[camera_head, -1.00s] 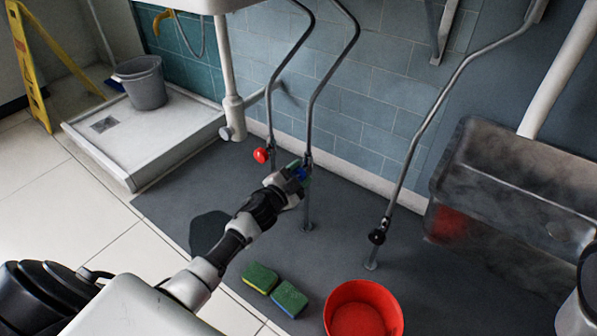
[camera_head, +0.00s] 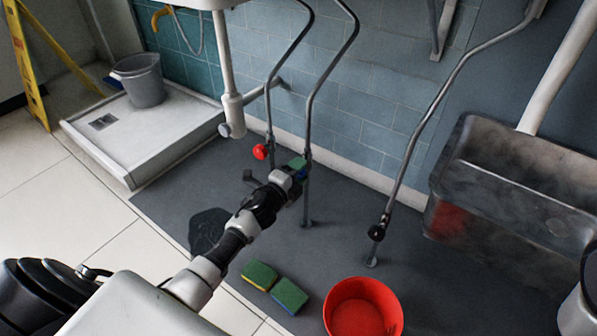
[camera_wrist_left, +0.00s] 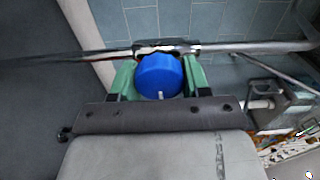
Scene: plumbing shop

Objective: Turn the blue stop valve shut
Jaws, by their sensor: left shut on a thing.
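The blue stop valve (camera_wrist_left: 158,76) shows in the left wrist view as a round blue knob on a metal pipe, between the two green fingers of my left gripper (camera_wrist_left: 158,78). The fingers are shut on its sides. In the head view my left gripper (camera_head: 298,168) reaches to the middle pipe and mostly hides the valve; only a little blue shows. A red valve knob (camera_head: 260,151) is on the pipe to the left. A black valve knob (camera_head: 377,232) is on the pipe to the right. My right gripper is not in view.
A metal basin (camera_head: 470,200) is at the right. A shower tray (camera_head: 150,130) with a grey bucket (camera_head: 140,82) is at the left. A dark patch (camera_head: 207,228) lies on the floor.

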